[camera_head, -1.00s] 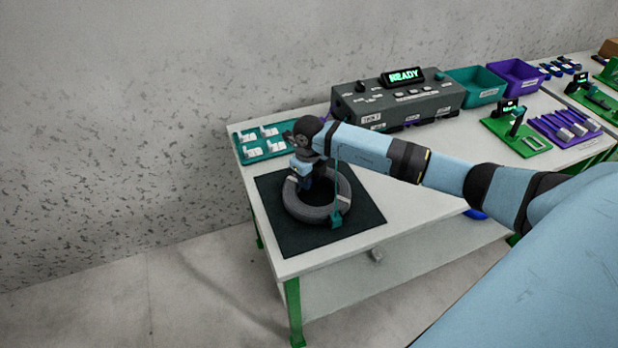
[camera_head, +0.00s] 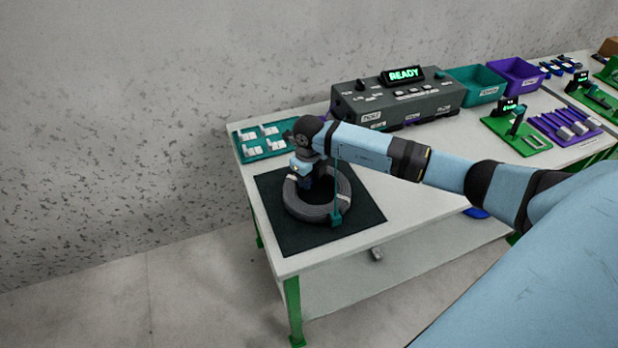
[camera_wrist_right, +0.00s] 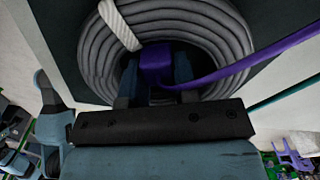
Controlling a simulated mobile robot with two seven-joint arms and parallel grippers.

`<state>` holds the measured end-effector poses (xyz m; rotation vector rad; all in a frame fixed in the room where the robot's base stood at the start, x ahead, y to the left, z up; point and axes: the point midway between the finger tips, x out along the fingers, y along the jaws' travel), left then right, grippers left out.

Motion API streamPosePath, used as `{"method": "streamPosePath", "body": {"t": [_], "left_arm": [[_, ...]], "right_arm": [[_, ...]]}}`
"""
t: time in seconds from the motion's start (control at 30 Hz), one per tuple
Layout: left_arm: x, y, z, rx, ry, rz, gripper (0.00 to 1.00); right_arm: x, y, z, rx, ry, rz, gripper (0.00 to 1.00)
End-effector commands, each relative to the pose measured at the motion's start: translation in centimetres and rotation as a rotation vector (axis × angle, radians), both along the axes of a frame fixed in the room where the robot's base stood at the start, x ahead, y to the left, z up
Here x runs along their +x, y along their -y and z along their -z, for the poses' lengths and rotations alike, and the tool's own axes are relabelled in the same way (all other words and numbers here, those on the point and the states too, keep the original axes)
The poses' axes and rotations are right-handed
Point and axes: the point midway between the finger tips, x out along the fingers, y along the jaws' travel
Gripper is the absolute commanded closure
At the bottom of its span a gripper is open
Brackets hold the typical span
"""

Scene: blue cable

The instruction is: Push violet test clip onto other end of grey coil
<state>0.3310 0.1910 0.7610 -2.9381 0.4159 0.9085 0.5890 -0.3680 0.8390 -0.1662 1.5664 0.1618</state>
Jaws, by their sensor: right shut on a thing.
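The grey coil (camera_head: 318,213) lies on a dark mat (camera_head: 285,235) at the table's left end. A teal clip (camera_head: 336,219) sits at the coil's near right side, with a teal lead rising from it. My right gripper (camera_head: 306,182) points down at the coil's inner left side. In the right wrist view, my right gripper (camera_wrist_right: 160,85) is shut on the violet test clip (camera_wrist_right: 157,63), at the inner edge of the coil (camera_wrist_right: 190,32). A violet lead (camera_wrist_right: 250,62) runs from the clip to the right. Whether the clip grips a cable end is hidden. My left gripper is out of view.
A pale tie (camera_wrist_right: 119,24) wraps the coil. A teal tray of white parts (camera_head: 262,143) lies behind the mat. A grey tester (camera_head: 400,103) reading READY stands at the back, beside teal (camera_head: 476,92) and violet bins (camera_head: 516,78). The tabletop right of the mat is clear.

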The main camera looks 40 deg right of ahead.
Motion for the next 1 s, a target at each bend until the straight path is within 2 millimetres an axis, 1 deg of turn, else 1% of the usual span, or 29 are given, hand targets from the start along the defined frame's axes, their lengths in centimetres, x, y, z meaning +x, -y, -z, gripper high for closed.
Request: {"method": "streamPosePath", "body": {"t": [0.23, 0.27, 0.3, 0.47, 0.5, 0.53, 0.57, 0.6, 0.63, 0.87, 1.0], "left_arm": [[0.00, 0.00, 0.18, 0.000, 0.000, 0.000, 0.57], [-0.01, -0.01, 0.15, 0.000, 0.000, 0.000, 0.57], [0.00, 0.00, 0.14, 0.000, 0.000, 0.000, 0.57], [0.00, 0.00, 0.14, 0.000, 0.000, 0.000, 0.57], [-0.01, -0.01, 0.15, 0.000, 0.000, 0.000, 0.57], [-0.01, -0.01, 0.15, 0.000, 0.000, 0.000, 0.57], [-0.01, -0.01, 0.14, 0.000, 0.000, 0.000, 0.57], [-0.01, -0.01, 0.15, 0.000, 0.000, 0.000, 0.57], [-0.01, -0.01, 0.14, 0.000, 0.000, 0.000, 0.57], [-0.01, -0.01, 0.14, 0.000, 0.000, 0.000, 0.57], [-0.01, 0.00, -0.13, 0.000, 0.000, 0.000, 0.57]], "right_arm": [[0.00, 0.02, 0.25, 0.000, 0.000, 0.000, 0.97], [0.00, 0.02, 0.22, 0.000, 0.000, 0.000, 0.68], [0.00, 0.02, 0.21, 0.000, 0.000, 0.000, 0.64], [0.00, 0.01, 0.21, 0.000, 0.000, 0.000, 0.64], [0.00, 0.01, 0.21, 0.000, 0.000, 0.000, 0.59], [0.00, 0.01, 0.21, 0.000, 0.000, 0.000, 0.52], [0.00, 0.01, 0.20, 0.000, 0.000, 0.000, 0.46], [0.01, 0.00, 0.20, 0.000, 0.000, 0.000, 0.36], [0.01, 0.00, 0.20, 0.000, 0.000, 0.000, 0.34], [0.05, 0.03, 0.15, -0.001, 0.001, 0.001, 0.34], [0.06, 0.06, -0.24, -0.001, 0.002, 0.001, 0.34]]}}
